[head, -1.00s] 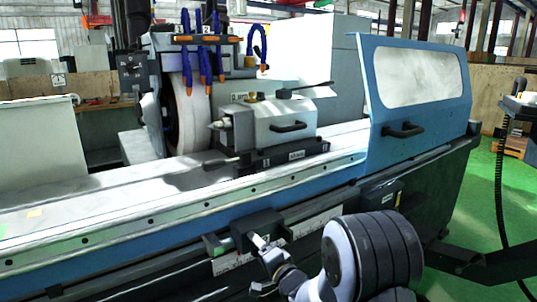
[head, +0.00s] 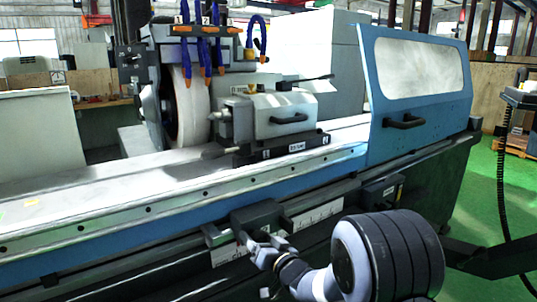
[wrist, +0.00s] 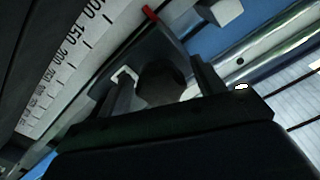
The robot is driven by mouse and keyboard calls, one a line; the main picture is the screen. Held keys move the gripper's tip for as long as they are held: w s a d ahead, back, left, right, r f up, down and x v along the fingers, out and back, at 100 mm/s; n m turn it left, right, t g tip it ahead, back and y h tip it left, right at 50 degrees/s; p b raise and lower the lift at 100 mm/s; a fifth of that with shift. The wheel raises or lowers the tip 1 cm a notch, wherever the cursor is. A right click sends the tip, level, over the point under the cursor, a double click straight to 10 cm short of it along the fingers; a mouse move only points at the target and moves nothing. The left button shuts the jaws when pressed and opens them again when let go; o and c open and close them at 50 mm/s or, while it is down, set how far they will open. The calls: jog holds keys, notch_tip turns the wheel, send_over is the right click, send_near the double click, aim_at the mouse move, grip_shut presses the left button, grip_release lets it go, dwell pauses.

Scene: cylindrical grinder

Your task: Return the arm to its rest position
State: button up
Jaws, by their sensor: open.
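My gripper (head: 266,242) is low at the front of the grinder (head: 170,205), beside a dark block (head: 256,217) on the front rail. In the wrist view my gripper (wrist: 165,82) is open, with its two fingers apart. A dark rounded knob (wrist: 160,84) shows between the fingers. I cannot tell whether the fingers touch it. My arm (head: 385,258) bends across the lower right of the head view, away from its base.
A ruled scale (wrist: 65,65) runs along the rail. The tailstock (head: 270,115) and grinding wheel (head: 187,105) stand above the table. A blue guard (head: 415,90) with a handle (head: 404,121) rises at the right. Green floor (head: 480,210) is open to the right.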

jog(key=n+b, duration=0.1)
jog(key=n, duration=0.6)
jog(key=shift+s+d, duration=0.4)
jog(key=shift+s, duration=0.15)
jog(key=shift+r, duration=0.1)
